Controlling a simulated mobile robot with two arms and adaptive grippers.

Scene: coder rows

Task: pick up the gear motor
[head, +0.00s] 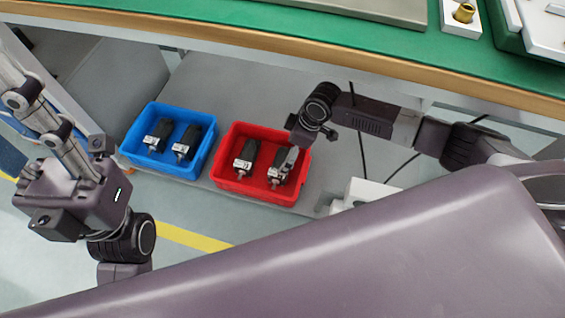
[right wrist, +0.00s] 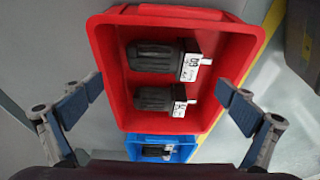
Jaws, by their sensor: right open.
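Two black gear motors with pale labelled ends lie side by side in a red bin (head: 262,199). In the right wrist view, the upper motor (right wrist: 150,57) and the lower motor (right wrist: 152,98) lie in the red bin (right wrist: 180,16). My right gripper (right wrist: 158,87) is open and empty, its fingers on either side of the motors. My left arm shows at the left, but its fingers do not.
A blue bin (head: 160,170) with two similar motors (head: 157,135) (head: 187,142) stands left of the red bin, on the same grey surface. A green-topped table (head: 260,22) with a wooden edge is above. Dark cables (head: 362,150) hang to the right.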

